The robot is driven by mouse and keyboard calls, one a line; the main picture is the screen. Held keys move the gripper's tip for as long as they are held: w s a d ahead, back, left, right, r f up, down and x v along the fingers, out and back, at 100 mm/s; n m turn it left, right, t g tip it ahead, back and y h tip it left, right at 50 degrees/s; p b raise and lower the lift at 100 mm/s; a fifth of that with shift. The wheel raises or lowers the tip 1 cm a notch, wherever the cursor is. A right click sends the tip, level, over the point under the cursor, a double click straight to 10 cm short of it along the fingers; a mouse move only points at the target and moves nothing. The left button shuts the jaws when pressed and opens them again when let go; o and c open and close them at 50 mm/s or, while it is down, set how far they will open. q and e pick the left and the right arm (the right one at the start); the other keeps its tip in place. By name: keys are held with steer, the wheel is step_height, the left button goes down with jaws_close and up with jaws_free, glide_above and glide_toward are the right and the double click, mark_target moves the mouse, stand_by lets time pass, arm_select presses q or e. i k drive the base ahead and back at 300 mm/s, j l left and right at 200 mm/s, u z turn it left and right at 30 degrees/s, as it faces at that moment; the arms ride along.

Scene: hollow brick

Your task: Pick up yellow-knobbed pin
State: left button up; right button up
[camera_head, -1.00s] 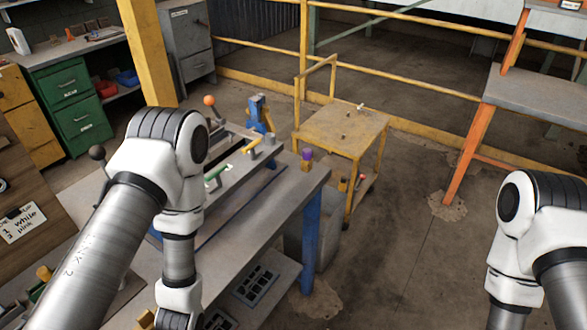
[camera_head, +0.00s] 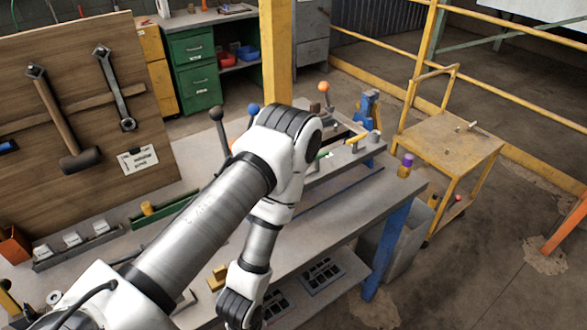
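A small yellow knob (camera_head: 148,208) stands by the green strip (camera_head: 165,211) on the left of the grey workbench (camera_head: 345,200). A second small yellow piece (camera_head: 217,278) is on the bench's near side, left of my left arm's lower link. I cannot tell for sure which one is the yellow-knobbed pin. My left arm reaches over the bench from the lower left and bends down. Its gripper is below the frame edge. My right arm and gripper are out of view.
A wooden tool board (camera_head: 85,110) with a mallet and wrench stands at the left. Black- (camera_head: 216,114), blue- and orange-knobbed levers rise behind my arm. A purple-topped piece (camera_head: 406,164) sits near the bench's right end. A yellow cart (camera_head: 450,140) stands beyond. Floor at right is open.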

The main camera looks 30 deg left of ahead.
mark_target(147, 207)
steer(key=k+u, duration=0.1)
steer(key=u, duration=0.7)
steer(key=i+u, duration=0.1)
steer(key=u, duration=1.2)
steer(key=k+z, duration=0.1)
steer(key=z, duration=0.35)
steer(key=k+z, duration=0.1)
steer(key=z, duration=0.8)
steer(key=l+u, duration=0.1)
steer(key=u, duration=1.2)
steer(key=k+j, duration=0.05)
